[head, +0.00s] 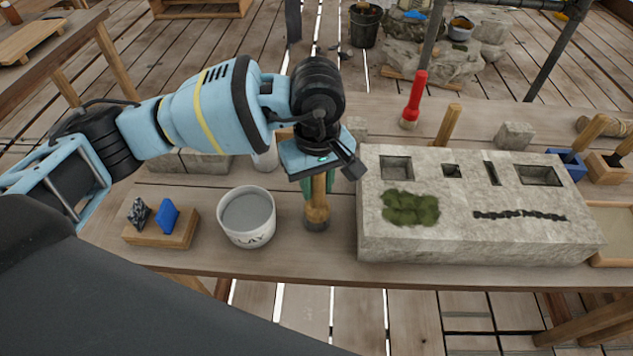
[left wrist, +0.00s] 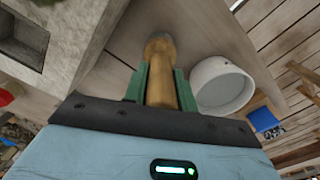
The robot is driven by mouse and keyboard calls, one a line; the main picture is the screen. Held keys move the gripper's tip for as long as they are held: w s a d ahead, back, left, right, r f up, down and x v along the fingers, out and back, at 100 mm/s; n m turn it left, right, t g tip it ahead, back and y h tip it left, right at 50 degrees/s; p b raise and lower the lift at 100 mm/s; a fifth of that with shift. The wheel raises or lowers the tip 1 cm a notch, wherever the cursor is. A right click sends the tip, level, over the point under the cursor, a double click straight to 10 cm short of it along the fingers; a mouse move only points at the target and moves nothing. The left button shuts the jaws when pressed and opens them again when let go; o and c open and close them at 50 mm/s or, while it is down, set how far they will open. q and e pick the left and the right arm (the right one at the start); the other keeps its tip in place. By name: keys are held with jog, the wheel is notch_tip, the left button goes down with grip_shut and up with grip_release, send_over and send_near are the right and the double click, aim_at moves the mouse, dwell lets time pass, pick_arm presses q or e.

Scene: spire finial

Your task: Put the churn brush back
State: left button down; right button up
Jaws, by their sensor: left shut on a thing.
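The churn brush (head: 318,208) has a wooden handle and a dark grey round end. It is roughly upright, end down, between a white pot and the stone block near the bench's front edge. My left gripper (head: 318,184) is shut on its handle from above, with green fingers on either side. The left wrist view shows the wooden handle (left wrist: 161,85) between the fingers (left wrist: 160,88) and the grey end beyond. I cannot tell whether that end touches the bench. My right gripper is not in view.
The white lettered pot (head: 246,217) with grey contents stands close left of the brush. The pale stone block (head: 465,245), with square recesses, moss and a dark crack, is close right. A wooden holder (head: 160,238) is at the left. A red-handled tool (head: 415,98) stands behind.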

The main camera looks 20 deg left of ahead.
pick_arm(q)
jog(key=shift+f, duration=0.15)
jog(key=shift+f, duration=0.1)
jog(key=shift+f, duration=0.1)
jog(key=c, duration=1.1)
grip_release()
notch_tip(320, 180, up, 12)
jog(key=shift+r+b, duration=0.2)
jog(key=shift+b, duration=0.15)
